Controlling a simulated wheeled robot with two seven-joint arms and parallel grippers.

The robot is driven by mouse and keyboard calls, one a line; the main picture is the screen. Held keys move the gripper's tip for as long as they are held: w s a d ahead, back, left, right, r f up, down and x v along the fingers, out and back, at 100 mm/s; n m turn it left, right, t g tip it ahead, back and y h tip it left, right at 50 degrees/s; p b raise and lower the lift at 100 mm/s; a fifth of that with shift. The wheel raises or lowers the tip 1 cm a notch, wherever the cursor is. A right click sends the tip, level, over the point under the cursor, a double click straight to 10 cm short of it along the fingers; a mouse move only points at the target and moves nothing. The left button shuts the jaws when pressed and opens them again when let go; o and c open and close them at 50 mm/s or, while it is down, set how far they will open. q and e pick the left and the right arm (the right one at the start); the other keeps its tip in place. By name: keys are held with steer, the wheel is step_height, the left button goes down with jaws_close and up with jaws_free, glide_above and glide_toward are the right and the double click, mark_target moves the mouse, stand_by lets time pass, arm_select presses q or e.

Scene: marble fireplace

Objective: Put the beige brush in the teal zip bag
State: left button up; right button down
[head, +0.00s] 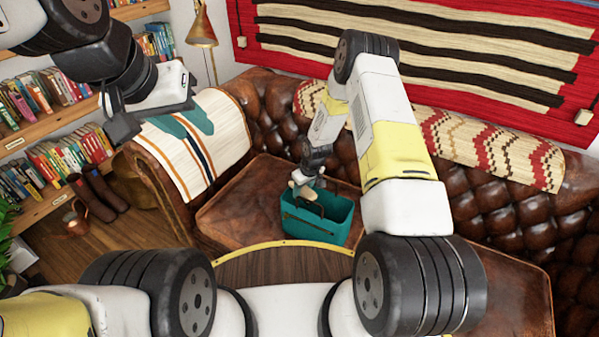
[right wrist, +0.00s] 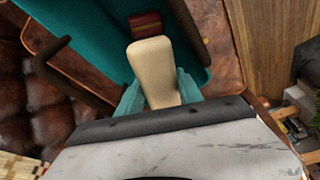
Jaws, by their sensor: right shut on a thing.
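The teal zip bag (head: 312,229) stands open on the brown sofa seat; its teal wall also shows in the right wrist view (right wrist: 36,102). My right gripper (head: 308,187) is over the bag's opening, shut on the beige brush (right wrist: 153,62). In the right wrist view the brush sticks out between the pale teal fingers (right wrist: 157,95), with the bag's inside beyond it. In the head view the brush is small and partly hidden by the gripper. My left gripper (head: 184,125) is open and empty in front of the sofa's left armrest, far from the bag.
The brown leather sofa (head: 245,200) has a striped throw (head: 228,135) on its left arm and a patterned one (head: 490,150) on its back. A small red and yellow thing (right wrist: 146,22) shows beyond the brush. Bookshelves (head: 45,95) stand at the left.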

steer(key=shift+f, duration=0.55)
steer(key=shift+f, duration=0.15)
steer(key=c, duration=0.8)
jaws_free()
steer(key=shift+o, duration=0.2)
